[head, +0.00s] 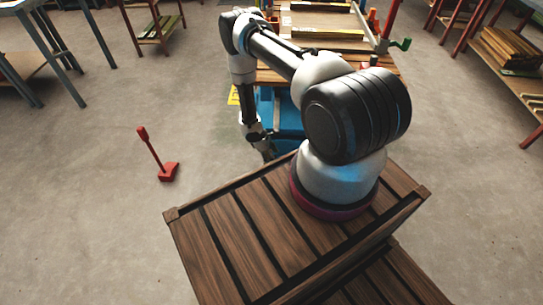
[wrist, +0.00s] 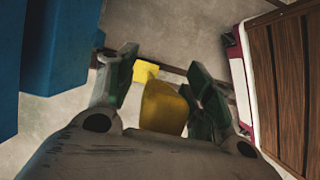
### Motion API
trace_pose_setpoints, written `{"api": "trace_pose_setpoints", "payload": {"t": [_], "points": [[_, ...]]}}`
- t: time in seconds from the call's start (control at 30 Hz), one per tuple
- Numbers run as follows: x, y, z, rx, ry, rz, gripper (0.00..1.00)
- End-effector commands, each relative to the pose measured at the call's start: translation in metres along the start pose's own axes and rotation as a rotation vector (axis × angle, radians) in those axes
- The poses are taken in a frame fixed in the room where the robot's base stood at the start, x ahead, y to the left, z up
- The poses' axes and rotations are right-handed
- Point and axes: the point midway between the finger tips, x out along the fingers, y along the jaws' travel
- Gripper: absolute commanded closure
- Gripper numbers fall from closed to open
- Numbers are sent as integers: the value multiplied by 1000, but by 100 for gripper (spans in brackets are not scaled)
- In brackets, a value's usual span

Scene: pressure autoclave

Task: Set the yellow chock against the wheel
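The yellow chock (wrist: 163,108) shows in the wrist view between the two fingers of my gripper (wrist: 163,68), with a smaller yellow face (wrist: 145,72) just beyond it. Floor shows between the left finger and the yellow part, so the fingers look open around it. Contact on the right side is unclear. In the head view my gripper (head: 266,152) is low, beside a blue body (head: 283,118); no chock can be made out there. No wheel is clearly visible in either view.
A red wedge with an upright handle (head: 168,171) stands on open floor to the left. Blue surfaces (wrist: 65,45) are close on the left in the wrist view. A workbench (head: 320,48) is behind; racks stand at the right.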

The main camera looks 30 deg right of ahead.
Motion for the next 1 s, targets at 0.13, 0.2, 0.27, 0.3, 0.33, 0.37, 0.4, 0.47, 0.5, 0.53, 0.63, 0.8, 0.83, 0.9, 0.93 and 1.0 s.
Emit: {"api": "trace_pose_setpoints", "payload": {"t": [0.13, 0.2, 0.27, 0.3, 0.33, 0.37, 0.4, 0.47, 0.5, 0.53, 0.63, 0.8, 0.83, 0.9, 0.93, 1.0], "points": [[-2, 0, 0, 0, 0, 1, 49], [-9, 1, 0, 0, 1, 2, 49], [-17, 1, 0, 1, 1, 2, 49], [-25, 2, 0, 1, 1, 3, 49], [-31, 1, 0, 0, 1, 3, 49], [-38, 1, -1, -1, 2, 4, 49], [-48, 1, -1, 0, 1, 4, 49], [-62, 1, 0, 0, 1, 4, 49], [-71, 1, -1, -1, 1, 4, 49], [-78, 1, -1, 1, 1, 4, 49], [-96, 0, 0, 0, 2, 2, 49], [-116, 1, 0, 0, 1, 2, 49], [-118, 0, 0, 1, 0, 1, 49], [-120, 0, 1, 0, 0, 1, 49], [-121, 0, 1, 0, -1, 0, 49], [-123, 1, 1, 2, 0, 2, 49]]}}
